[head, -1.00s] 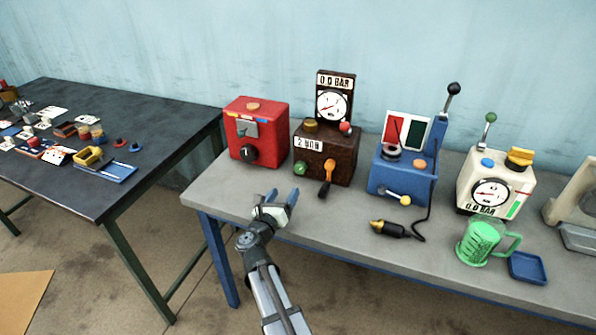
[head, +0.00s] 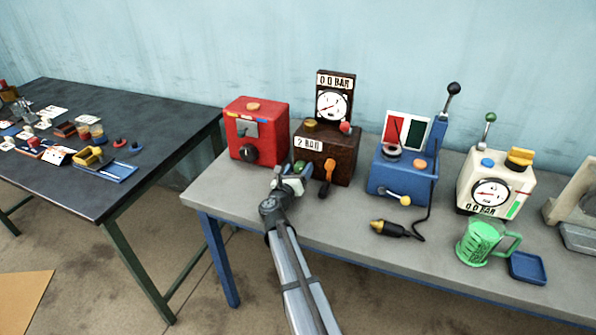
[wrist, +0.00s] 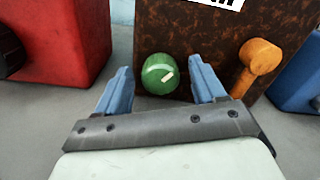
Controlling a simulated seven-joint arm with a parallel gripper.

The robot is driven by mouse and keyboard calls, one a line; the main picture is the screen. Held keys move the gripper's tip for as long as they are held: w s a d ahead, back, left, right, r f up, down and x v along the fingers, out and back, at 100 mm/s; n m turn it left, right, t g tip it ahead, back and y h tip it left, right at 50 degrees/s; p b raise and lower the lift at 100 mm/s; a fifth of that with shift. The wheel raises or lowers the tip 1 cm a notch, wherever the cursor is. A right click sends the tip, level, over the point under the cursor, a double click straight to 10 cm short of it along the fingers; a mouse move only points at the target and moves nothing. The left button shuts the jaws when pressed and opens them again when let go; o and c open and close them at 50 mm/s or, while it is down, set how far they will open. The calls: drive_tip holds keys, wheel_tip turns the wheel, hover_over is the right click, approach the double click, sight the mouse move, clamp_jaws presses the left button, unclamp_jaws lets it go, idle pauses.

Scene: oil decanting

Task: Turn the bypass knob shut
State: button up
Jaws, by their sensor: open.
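A round green knob with a short white mark (wrist: 157,68) sits low on the front of the brown box (head: 340,150); I take it for the bypass knob. In the wrist view the mark slants, nearly level, on the knob's face. My gripper (head: 292,172) is open in front of it, one blue finger to each side. In the wrist view both fingers (wrist: 163,82) show apart from the knob, with gaps on each side. In the head view my gripper covers most of the knob.
An orange lever (head: 328,172) is just right of the knob on the same box. A red box (head: 262,125) with a black dial stands to the left. A blue machine (head: 400,178) stands to the right.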

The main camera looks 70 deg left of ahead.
drive_tip(key=c, duration=1.1)
drive_tip(key=shift+o, duration=0.2)
drive_tip(key=shift+n, duration=0.4)
drive_tip(key=n, duration=0.3)
drive_tip(key=shift+n, duration=1.8)
drive_tip(key=o, duration=1.1)
drive_tip(key=shift+c, duration=0.2)
